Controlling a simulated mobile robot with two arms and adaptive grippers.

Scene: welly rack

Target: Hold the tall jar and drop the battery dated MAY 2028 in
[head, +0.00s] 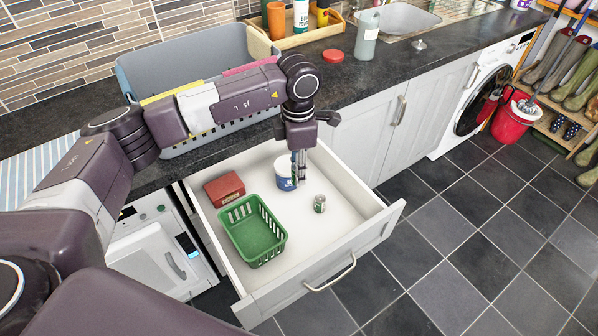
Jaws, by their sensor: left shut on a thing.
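My left gripper (299,181) reaches down into the open drawer, in front of the right edge of a blue-and-white tub (284,173). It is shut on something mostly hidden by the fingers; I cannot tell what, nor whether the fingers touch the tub. A small green-and-silver cylinder (319,203), which looks like a battery, stands in the drawer to the right of the gripper. Its date is too small to read. A tall clear jar (366,37), seemingly without a lid, stands upright on the counter near the sink. My right gripper is not in view.
The open drawer (338,240) also holds a green basket (254,233) and a dark red box (224,188). On the counter are a large grey crate (190,62), a red lid (333,55) and a wooden tray (262,44) of bottles and cups. The drawer's right front is clear.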

